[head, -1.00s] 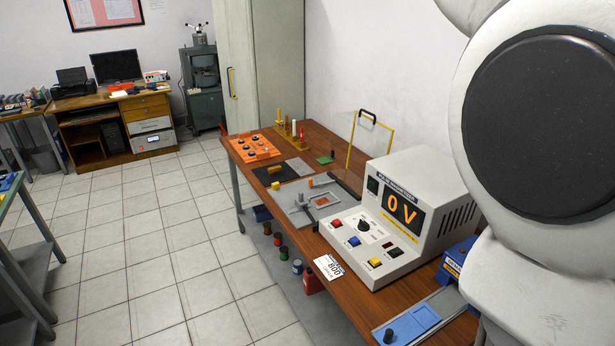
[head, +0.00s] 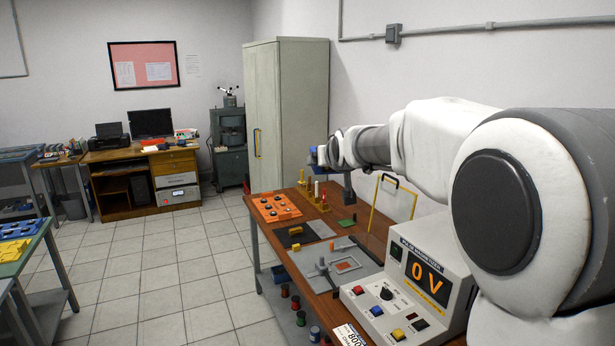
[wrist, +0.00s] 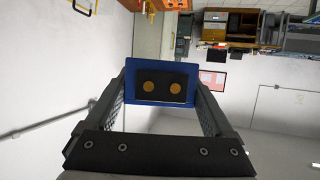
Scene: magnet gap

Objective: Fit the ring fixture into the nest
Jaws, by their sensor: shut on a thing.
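My gripper (wrist: 163,82) is shut on a blue rectangular piece (wrist: 182,77) with a black face and two round gold spots; a finger sits at each side of it. I cannot tell for sure that this is the ring fixture. In the head view my gripper (head: 323,157) is high above the far part of the wooden bench, with a bit of blue at its tip. A grey fixture plate (head: 325,277) with a rust-coloured square patch (head: 343,267) lies on the bench below. I cannot tell whether it is the nest.
The white console (head: 420,285) reading 0 V stands at the near right. An orange tray (head: 275,208), upright pegs (head: 317,190), a small green board (head: 347,223) and a yellow frame (head: 377,205) stand around the plate. A tall cabinet (head: 290,110) is behind the bench.

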